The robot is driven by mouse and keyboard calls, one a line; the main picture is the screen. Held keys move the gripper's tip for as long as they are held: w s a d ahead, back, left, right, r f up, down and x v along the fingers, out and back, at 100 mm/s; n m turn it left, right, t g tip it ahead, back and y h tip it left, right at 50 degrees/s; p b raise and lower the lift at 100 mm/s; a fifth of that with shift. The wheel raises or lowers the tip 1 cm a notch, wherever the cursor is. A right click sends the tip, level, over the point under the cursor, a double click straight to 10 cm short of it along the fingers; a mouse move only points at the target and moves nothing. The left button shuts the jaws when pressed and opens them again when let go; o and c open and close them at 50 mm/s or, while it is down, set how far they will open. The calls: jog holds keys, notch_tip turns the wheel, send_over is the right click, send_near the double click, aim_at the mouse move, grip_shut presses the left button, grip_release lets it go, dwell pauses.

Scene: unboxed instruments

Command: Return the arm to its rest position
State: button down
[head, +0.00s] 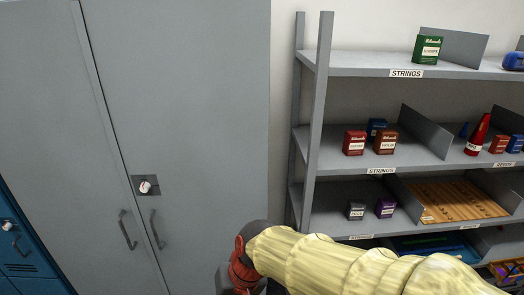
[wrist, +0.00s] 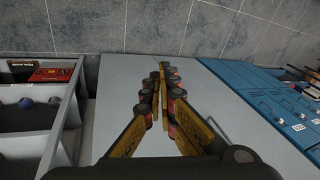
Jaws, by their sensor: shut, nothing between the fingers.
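My arm (head: 355,262), in a pale yellow sleeve with a dark and red joint at its left end, reaches across the bottom of the head view in front of the shelves. My gripper (wrist: 160,70) shows in the wrist view. Its yellow and black fingers with red parts meet at the tips, shut and empty. Behind the fingers is a grey cabinet surface (wrist: 215,85), apart from them as far as I can tell. The fingers do not show in the head view.
A tall grey cabinet (head: 190,80) with closed doors stands at left, beside blue lockers (head: 15,245). A grey shelf rack (head: 318,110) at right holds small boxes, a red cone (head: 478,135) and a wooden board (head: 455,200). Grey tiles (wrist: 110,25) lie beyond the gripper.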

jog(key=s+d+m+t+h+b, duration=0.1)
jog(key=s+d+t+h+b, duration=0.1)
jog(key=d, duration=1.2)
jog(key=s+d+r+m+t+h+b, duration=0.1)
jog(key=s+d+b, duration=0.3)
jog(key=d, duration=1.1)
jog(key=shift+s+d+r+m+t+h+b, duration=0.2)
jog(key=shift+d+r+m+t+h+b, duration=0.15)
jog(key=shift+m+t, duration=0.5)
